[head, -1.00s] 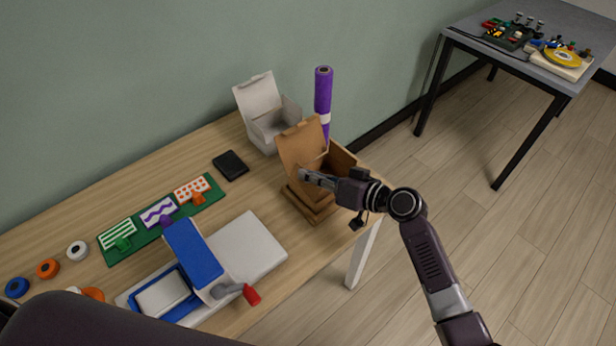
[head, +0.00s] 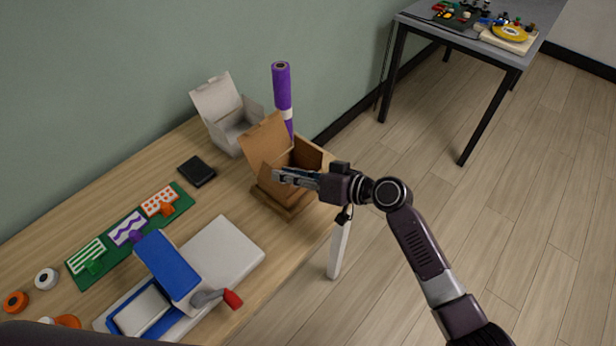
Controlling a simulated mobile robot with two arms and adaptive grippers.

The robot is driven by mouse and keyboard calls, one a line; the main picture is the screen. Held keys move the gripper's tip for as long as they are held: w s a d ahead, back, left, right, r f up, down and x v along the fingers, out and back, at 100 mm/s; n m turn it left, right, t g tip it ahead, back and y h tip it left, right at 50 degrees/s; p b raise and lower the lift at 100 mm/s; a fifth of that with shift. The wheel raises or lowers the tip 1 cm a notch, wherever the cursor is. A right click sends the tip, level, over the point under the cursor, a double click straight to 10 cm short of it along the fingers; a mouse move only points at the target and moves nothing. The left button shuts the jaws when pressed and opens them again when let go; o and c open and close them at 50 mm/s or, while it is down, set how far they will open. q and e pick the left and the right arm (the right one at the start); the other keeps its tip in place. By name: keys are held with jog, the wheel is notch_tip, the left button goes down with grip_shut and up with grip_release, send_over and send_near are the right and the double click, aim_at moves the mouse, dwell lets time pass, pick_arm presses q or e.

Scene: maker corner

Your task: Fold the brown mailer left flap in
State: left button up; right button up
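The brown mailer (head: 313,156) is an open cardboard box near the right end of the wooden table. Its lid (head: 263,141) stands up on the left side in the picture. Low brown flaps (head: 280,204) stick out at the near side. My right gripper (head: 279,177) reaches in from the right, with its fingers across the near part of the box opening. The fingers are seen edge-on, so I cannot tell whether they are open or shut, or whether they touch a flap. They hide part of the box's near side. My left gripper is out of view.
A white open box (head: 232,127) and a purple roll (head: 283,92) stand behind the mailer. A black wallet-like item (head: 197,171), a green board (head: 128,233) and a blue press with red-tipped lever (head: 168,268) lie to the left. A grey table (head: 478,42) stands far right.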

jog(key=v, duration=0.8)
jog(key=shift+s+d, duration=0.15)
jog(key=shift+d, duration=0.15)
